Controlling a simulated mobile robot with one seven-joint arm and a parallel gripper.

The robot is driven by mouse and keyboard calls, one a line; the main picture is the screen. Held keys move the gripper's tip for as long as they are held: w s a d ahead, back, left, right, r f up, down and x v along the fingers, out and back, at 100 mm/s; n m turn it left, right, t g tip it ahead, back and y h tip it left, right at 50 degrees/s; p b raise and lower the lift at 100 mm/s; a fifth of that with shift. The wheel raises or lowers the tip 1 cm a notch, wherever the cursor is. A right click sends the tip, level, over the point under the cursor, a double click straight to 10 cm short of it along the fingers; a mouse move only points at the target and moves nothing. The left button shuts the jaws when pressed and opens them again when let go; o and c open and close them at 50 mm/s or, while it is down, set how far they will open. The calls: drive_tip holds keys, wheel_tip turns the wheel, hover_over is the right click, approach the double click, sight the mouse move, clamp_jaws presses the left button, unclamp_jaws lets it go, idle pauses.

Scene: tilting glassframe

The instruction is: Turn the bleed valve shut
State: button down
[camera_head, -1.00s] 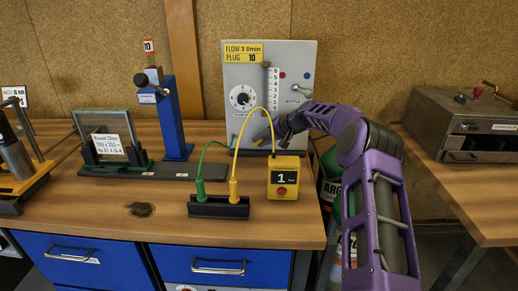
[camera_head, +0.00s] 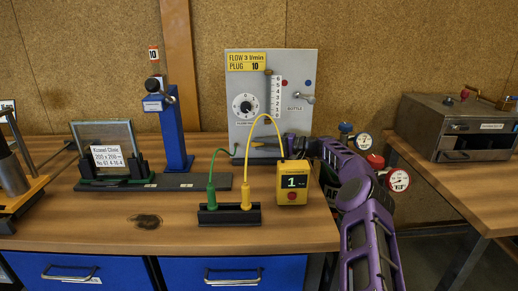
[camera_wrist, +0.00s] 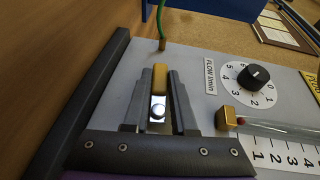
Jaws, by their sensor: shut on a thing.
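The bleed valve shows in the wrist view as a short brass-coloured handle (camera_wrist: 160,76) at the lower part of the grey panel (camera_head: 301,70). A round silver part sits just below the handle in that picture. My gripper (camera_wrist: 160,88) has its two dark fingers on either side of the handle, shut on it.
The panel carries a flow dial (camera_head: 245,105), a flow tube (camera_head: 268,98) and a bottle lever (camera_head: 304,98). A yellow meter (camera_head: 291,183) and a black socket block (camera_head: 229,216) with green and yellow leads stand close in front. Gauges (camera_head: 398,180) are right of my arm.

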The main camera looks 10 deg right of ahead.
drive_tip(key=shift+r+t+y, duration=0.15)
drive_tip(key=shift+t+y, duration=0.25)
drive_tip(key=shift+y, duration=0.2)
drive_tip(key=shift+a+m, duration=0.1)
drive_tip(key=shift+m, duration=0.2)
drive_tip(key=c, duration=0.7)
unclamp_jaws()
drive_tip(key=shift+r, duration=0.1)
